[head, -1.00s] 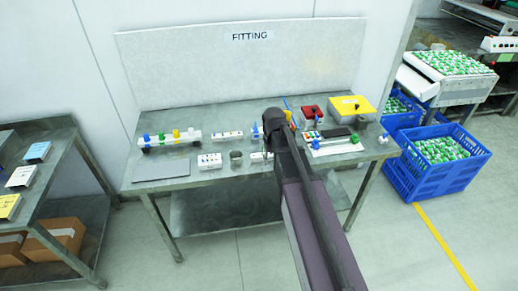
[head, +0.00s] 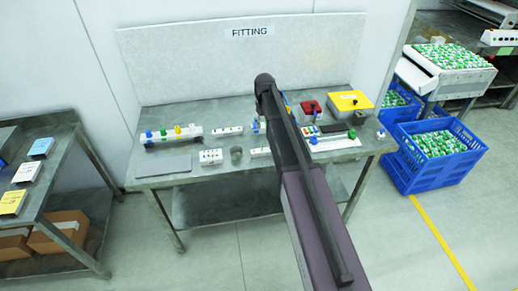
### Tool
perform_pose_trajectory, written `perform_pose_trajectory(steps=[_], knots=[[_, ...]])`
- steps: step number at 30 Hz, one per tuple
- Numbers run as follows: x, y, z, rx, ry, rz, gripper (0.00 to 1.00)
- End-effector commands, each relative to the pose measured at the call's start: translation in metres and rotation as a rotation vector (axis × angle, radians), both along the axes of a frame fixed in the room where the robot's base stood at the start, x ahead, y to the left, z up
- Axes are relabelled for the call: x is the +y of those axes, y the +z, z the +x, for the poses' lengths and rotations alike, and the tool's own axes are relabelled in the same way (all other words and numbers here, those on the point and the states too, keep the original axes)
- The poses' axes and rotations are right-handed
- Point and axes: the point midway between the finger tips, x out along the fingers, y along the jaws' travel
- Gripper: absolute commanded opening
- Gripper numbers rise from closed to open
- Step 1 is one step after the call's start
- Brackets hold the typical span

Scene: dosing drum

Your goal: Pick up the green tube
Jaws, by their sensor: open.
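Another small green piece (head: 352,134) shows at the white tray on the right. Both are too small to tell for sure which is a tube. My arm reaches over the middle of the table, and its dark joint stands up in front of the back panel. My gripper does not show; the arm hides that part of the table.
A grey plate (head: 163,167) lies front left. Blue crates (head: 430,172) stand on the floor to the right.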

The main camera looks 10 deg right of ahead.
Motion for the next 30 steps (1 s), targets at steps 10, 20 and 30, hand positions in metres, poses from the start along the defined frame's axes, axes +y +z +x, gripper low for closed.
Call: perform_pose_trajectory(steps=[10, 20, 30], knots=[[0.001, -0.023, 0.0, 0.0, 0.0, 0.0, 0.51], [0.001, -0.048, 0.0, 0.0, 0.001, 0.0, 0.51], [0.002, -0.075, 0.0, 0.0, 0.001, 0.0, 0.51]])
